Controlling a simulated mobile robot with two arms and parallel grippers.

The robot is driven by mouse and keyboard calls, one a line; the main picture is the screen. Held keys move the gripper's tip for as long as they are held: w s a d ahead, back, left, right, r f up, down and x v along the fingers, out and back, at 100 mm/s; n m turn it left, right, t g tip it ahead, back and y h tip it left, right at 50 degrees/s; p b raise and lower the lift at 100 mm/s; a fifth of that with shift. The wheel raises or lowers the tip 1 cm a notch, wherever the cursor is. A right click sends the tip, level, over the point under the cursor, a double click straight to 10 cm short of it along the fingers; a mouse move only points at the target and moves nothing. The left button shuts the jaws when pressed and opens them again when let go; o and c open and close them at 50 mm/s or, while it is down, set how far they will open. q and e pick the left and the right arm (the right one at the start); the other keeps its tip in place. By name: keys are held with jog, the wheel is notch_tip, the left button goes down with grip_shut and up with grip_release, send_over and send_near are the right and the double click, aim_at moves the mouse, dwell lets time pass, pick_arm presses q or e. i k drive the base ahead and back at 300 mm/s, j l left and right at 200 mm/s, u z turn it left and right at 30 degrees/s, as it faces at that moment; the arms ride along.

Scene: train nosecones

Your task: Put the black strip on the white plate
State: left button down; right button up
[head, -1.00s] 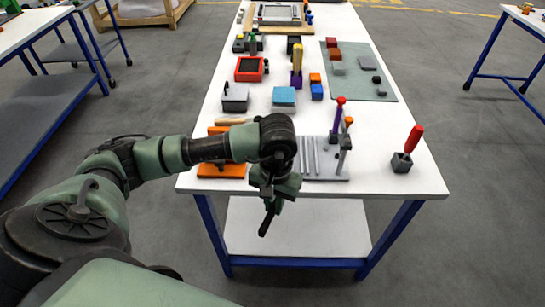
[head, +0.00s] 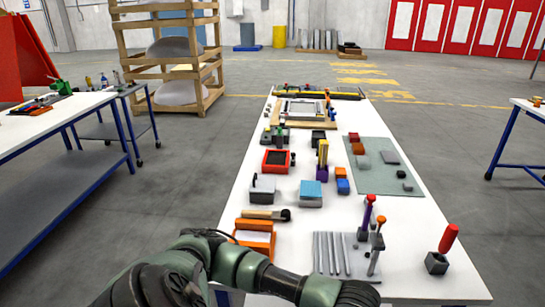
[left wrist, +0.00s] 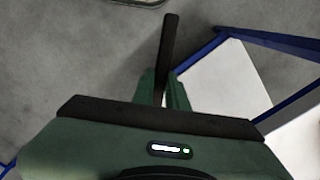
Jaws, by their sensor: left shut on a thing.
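The black strip (left wrist: 168,45) is held in my left gripper (left wrist: 163,86) in the left wrist view. It points away from the wrist, nearly upright in that picture, over grey floor beside the table. In the head view my left arm reaches in low along the near table edge, and its gripper and the strip are hidden below the frame. I cannot tell for sure which piece is the white plate; a pale plate (head: 252,243) lies on an orange base at the near left of the table. My right gripper is not in view.
The white table (head: 400,268) carries a grey plate with rods (head: 333,253), a red-handled tool in a dark block (head: 437,263), a hammer (head: 266,214), a red box (head: 276,161) and a grey-green mat (head: 383,175). A wooden rack (head: 163,85) stands behind left.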

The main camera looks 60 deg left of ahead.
aim_at(252, 238)
jog(key=k+j+z, duration=0.3)
jog(key=k+j, duration=0.2)
jog(key=j, duration=0.3)
jog(key=k+j+z, duration=0.3)
jog(key=k+j, duration=0.4)
jog(key=j, duration=0.2)
jog(key=k+j, duration=0.1)
jog(key=j, duration=0.15)
jog(key=i, duration=0.25)
